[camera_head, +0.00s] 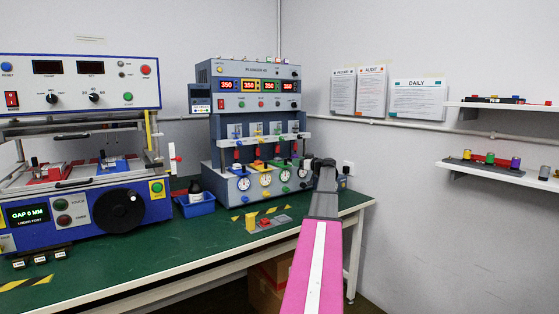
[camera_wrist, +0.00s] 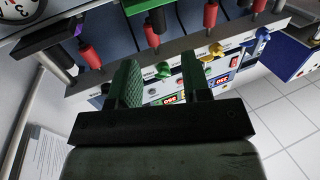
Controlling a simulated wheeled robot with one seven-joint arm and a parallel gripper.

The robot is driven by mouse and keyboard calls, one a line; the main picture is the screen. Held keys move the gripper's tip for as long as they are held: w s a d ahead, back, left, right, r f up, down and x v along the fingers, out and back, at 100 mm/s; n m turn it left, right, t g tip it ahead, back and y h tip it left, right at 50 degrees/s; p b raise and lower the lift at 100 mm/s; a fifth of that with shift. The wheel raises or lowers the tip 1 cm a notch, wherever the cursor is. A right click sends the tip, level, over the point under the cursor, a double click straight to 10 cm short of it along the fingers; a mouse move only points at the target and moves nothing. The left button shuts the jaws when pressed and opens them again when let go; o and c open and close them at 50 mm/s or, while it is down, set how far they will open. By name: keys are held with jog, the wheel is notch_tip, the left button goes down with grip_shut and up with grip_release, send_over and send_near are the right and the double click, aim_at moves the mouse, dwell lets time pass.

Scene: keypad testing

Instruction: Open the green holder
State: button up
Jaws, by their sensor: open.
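The four-colour bench unit (camera_head: 262,103) stands at the back of the green bench, with blue, yellow, green and red stations. A green part (camera_head: 278,129) shows at its third station; I cannot tell whether it is the holder itself. In the wrist view, which looks upside down, a green knob (camera_wrist: 163,70) lies between my fingers in the picture, with no visible contact. My gripper (camera_wrist: 157,66) is open and empty. In the head view my gripper (camera_head: 321,166) is at the unit's right end, partly hidden by my wrist.
Red plungers (camera_wrist: 158,20) hang close to my fingers in the wrist view. A blue tray (camera_head: 196,205) and a red-button box (camera_head: 265,223) sit on the bench (camera_head: 150,255). A large blue machine (camera_head: 80,85) fills the left. Shelves (camera_head: 500,105) are on the right wall.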

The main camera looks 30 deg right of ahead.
aim_at(283, 165)
jog(key=x, duration=1)
jog(key=shift+w, duration=0.1)
jog(key=shift+a, duration=0.1)
grip_shut()
